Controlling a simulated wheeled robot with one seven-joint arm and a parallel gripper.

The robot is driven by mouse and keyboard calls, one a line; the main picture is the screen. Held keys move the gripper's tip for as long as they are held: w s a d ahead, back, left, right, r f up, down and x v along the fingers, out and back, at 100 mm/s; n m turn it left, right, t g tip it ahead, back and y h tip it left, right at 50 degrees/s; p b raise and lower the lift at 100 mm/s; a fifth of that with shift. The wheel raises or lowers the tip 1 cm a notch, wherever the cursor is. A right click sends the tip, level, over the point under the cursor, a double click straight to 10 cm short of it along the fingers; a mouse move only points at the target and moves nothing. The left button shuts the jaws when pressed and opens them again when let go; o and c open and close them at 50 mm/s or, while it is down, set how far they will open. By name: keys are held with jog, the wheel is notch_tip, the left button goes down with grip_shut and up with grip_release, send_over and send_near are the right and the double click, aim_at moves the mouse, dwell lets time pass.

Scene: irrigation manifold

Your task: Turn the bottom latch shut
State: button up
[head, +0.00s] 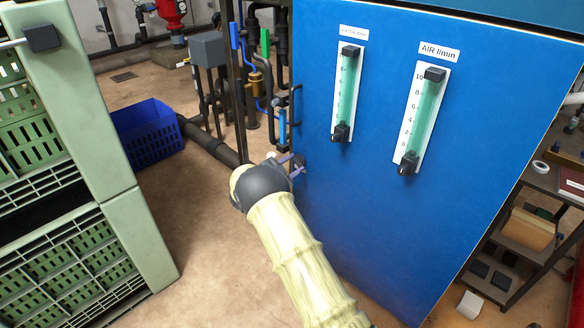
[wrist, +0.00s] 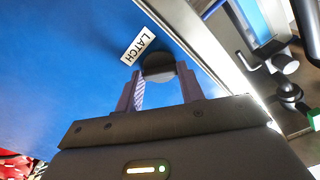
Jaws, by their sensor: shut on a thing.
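The latch is a dark round knob (wrist: 158,66) on the blue panel, beside a white label reading LATCH (wrist: 138,46) in the wrist view. My gripper (wrist: 161,86) has its two purple-grey fingers on either side of the knob, shut on it. In the head view my gripper (head: 297,164) is at the left edge of the blue cabinet (head: 385,220), low down, and the latch itself is mostly hidden there by my wrist and fingers. I cannot tell the latch's exact angle.
Two flow gauges, water (head: 346,92) and air (head: 423,120), are on the cabinet face. Green crates (head: 75,240) stand at left, a blue crate (head: 148,132) behind. Pipes and valves stand left of the cabinet. A shelf (head: 528,190) is at right. Floor between crates and cabinet is clear.

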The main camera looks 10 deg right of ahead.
jog(key=m+b, duration=0.5)
jog(key=m, duration=0.5)
jog(key=shift+f+m, duration=0.1)
jog(key=shift+m, duration=0.3)
jog(key=shift+b, duration=0.35)
jog(key=o, duration=1)
jog(key=shift+a, duration=0.1)
